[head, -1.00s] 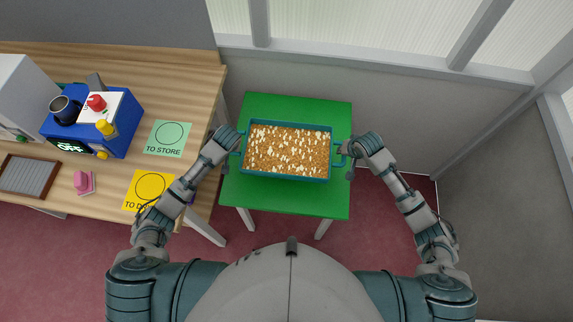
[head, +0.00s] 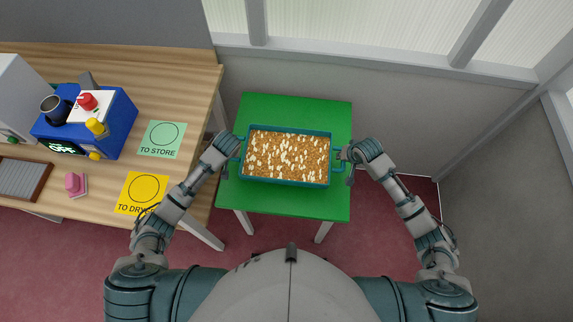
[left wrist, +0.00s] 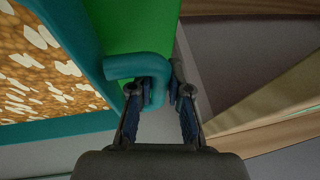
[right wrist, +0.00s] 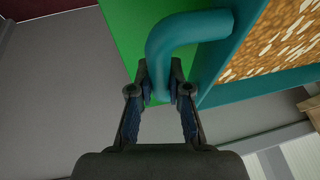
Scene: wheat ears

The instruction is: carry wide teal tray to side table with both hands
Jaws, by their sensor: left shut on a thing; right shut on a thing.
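The wide teal tray (head: 285,183) is filled with brown grain and pale wheat ears. In the head view it is over the green side table (head: 285,108); I cannot tell whether it touches the top. My left gripper (head: 238,150) is shut on the tray's left handle, and the left wrist view shows the fingers (left wrist: 158,92) around the teal handle bar (left wrist: 135,65). My right gripper (head: 340,153) is shut on the right handle, and the right wrist view shows the fingers (right wrist: 160,92) closed on that bar (right wrist: 180,35). The tray looks about level.
A wooden workbench (head: 190,75) stands close on the left, with a blue machine (head: 115,125), a green TO STORE card (head: 162,139), a yellow card (head: 142,192) and a pink block (head: 74,183). A grey wall (head: 400,110) with windows is behind and right.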

